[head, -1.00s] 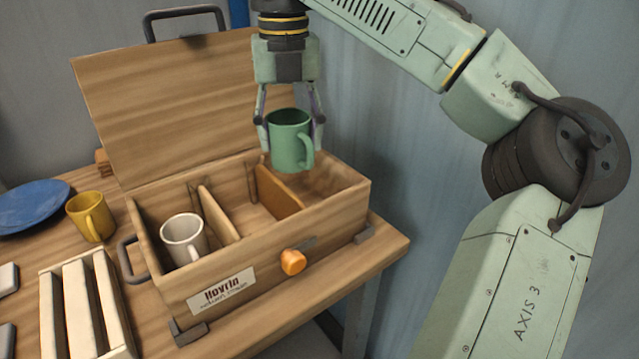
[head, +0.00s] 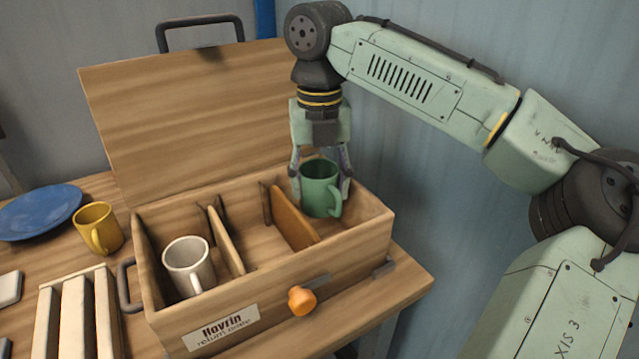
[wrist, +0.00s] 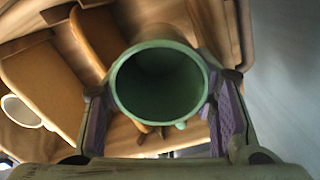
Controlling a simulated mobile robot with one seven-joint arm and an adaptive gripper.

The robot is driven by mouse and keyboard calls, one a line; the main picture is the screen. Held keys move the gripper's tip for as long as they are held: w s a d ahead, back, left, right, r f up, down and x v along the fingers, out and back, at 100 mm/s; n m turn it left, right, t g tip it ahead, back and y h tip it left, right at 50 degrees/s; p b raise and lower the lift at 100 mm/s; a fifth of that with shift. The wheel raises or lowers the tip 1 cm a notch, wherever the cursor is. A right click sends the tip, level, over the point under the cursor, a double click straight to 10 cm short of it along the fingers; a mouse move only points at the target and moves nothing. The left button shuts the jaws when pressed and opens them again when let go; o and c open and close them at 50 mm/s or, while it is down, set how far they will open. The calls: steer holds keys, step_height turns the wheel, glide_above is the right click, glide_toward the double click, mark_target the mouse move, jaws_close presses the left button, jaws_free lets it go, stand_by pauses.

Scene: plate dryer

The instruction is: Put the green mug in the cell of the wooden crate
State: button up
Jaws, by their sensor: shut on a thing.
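The green mug (head: 320,192) is upright in my gripper (head: 321,178), whose two fingers are closed on its sides. The mug is over the right-hand cell of the wooden crate (head: 358,236), its lower part down near the level of the crate's rim. Whether its base touches the crate floor is hard to tell. In the wrist view the mug (wrist: 160,85) sits between the purple finger pads, its open mouth facing the camera. The crate's lid stands open behind. A white mug (head: 188,265) stands in the left cell. The middle cell is empty.
Wooden dividers (head: 294,215) part the cells. A yellow mug (head: 97,228) and a blue plate (head: 40,211) are on the table left of the crate. A slatted wooden rack (head: 75,312) lies at front left. An orange knob (head: 301,301) juts from the crate's front.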

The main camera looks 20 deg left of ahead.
steer(key=shift+f, duration=0.3)
steer(key=shift+f, duration=0.15)
steer(key=shift+f, duration=0.45)
steer(key=o, duration=1.1)
steer(key=shift+r, duration=0.1)
step_height(320, 180, up, 13)
steer(key=p, duration=0.1)
